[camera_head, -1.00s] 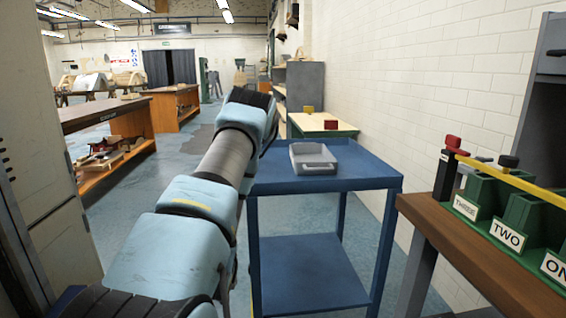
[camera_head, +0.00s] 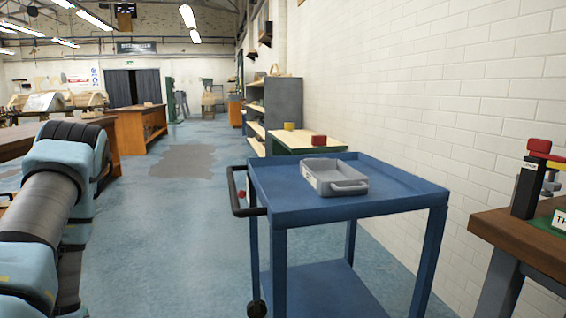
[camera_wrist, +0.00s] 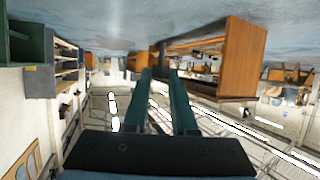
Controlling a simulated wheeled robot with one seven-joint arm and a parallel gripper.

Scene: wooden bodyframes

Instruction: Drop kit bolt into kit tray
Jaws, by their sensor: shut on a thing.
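My gripper (camera_wrist: 160,73) shows in the wrist view as two dark green fingers, nearly closed together. A small dark piece (camera_wrist: 162,55) shows at the fingertips; I take it for the kit bolt, but its shape is hard to make out. In the head view my arm is at the left edge, apart from the cart, and my gripper is not visible there.
The blue cart (camera_head: 400,197) has a black push handle on its left. A wooden bench (camera_head: 535,222) stands at the right, shelves (camera_head: 285,110) and a wooden workbench (camera_head: 140,128) farther back. The floor left of the cart is open.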

